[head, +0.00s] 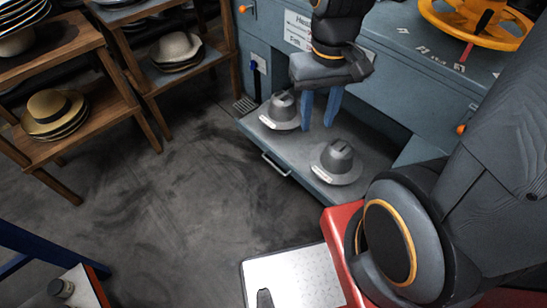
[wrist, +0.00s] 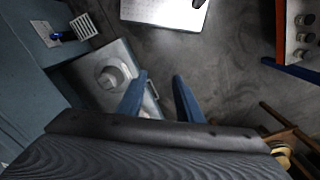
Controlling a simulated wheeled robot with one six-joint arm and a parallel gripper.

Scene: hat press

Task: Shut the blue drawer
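The blue drawer (head: 303,177) is pulled out from the blue-grey press cabinet. It carries two grey hat-shaped blocks, one (head: 281,110) at the left and one (head: 339,160) at the right. In the wrist view my gripper (wrist: 158,88) overlaps the front edge of the drawer (wrist: 128,52). I cannot tell how high the fingertips are above it.
Wooden shelves with hats (head: 56,113) stand at the left. A pale metal plate (head: 295,278) lies on the floor in front. A yellow wheel (head: 480,30) sits on top of the cabinet. The dark floor left of the drawer is clear.

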